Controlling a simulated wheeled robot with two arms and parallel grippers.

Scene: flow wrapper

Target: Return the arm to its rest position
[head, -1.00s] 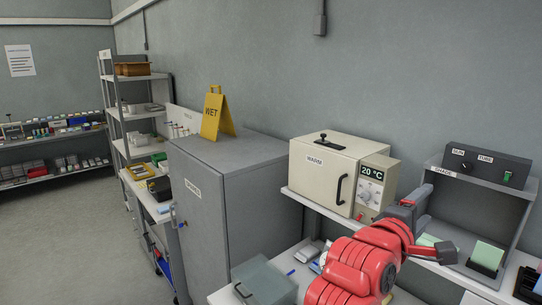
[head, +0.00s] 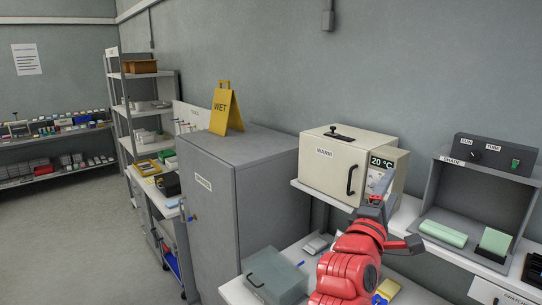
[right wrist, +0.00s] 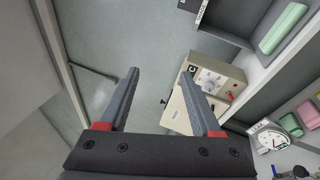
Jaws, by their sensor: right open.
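My right arm (head: 350,262), red with a dark gripper (head: 398,214), reaches up from the bottom of the head view in front of the shelf. The right gripper is open, and nothing shows between its fingers. In the right wrist view its two dark fingers (right wrist: 160,76) stand wide apart. They overlap the picture of the cream WARM box (right wrist: 203,92); I cannot tell the gap to it. In the head view the WARM box (head: 340,167) stands behind and left of the gripper, its display reading 20 °C. My left gripper is not in view.
A grey SHADE box (head: 440,190) with a green roll (head: 443,233) and a green upright block (head: 495,242) is right of the gripper. A grey cabinet (head: 240,190) bears a yellow WET sign (head: 226,110). A grey lidded box (head: 273,275) sits on the lower bench.

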